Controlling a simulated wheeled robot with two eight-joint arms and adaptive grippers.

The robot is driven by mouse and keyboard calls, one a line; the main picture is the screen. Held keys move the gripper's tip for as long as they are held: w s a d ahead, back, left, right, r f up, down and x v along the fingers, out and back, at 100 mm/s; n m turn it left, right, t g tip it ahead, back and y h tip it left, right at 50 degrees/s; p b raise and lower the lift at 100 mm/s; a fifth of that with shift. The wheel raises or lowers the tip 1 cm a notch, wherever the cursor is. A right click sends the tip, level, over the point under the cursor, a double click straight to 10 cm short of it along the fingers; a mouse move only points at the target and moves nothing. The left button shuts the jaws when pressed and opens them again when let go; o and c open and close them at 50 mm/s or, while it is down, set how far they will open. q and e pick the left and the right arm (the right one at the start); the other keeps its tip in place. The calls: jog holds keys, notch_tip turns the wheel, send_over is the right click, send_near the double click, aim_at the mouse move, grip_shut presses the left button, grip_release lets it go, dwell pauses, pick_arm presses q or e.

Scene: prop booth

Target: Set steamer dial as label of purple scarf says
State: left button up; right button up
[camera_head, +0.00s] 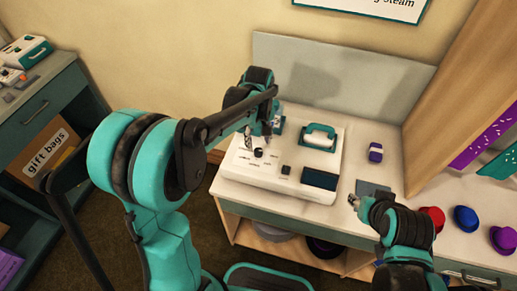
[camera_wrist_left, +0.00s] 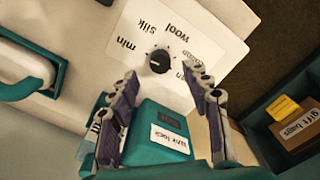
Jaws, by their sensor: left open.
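The white steamer (camera_head: 265,172) stands on the counter. Its black dial (camera_head: 258,153) also shows in the left wrist view (camera_wrist_left: 159,61), on a white plate with the words min, silk and wool; another word is partly hidden by a finger. I cannot tell where the dial points. My left gripper (camera_head: 257,138) is open over the steamer, its fingertips (camera_wrist_left: 160,73) apart with the dial between and just beyond them. A purple spotted cloth (camera_head: 484,146), perhaps the scarf, hangs at the far right; no label on it is readable. My right gripper (camera_head: 355,201) is low over the counter, its jaws unclear.
A teal-handled steamer head (camera_head: 320,136) and a teal labelled block (camera_wrist_left: 160,125) sit close to the dial. A small purple box (camera_head: 376,152), red hat (camera_head: 434,217), blue hat (camera_head: 466,218) and purple hat (camera_head: 503,239) are to the right. A panel (camera_head: 340,80) stands behind.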

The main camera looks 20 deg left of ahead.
aim_at(258, 150)
pick_arm(q)
notch_tip(258, 150, down, 5)
jog(key=shift+a+r+b, duration=0.1)
jog(key=shift+b, duration=0.6)
grip_shut()
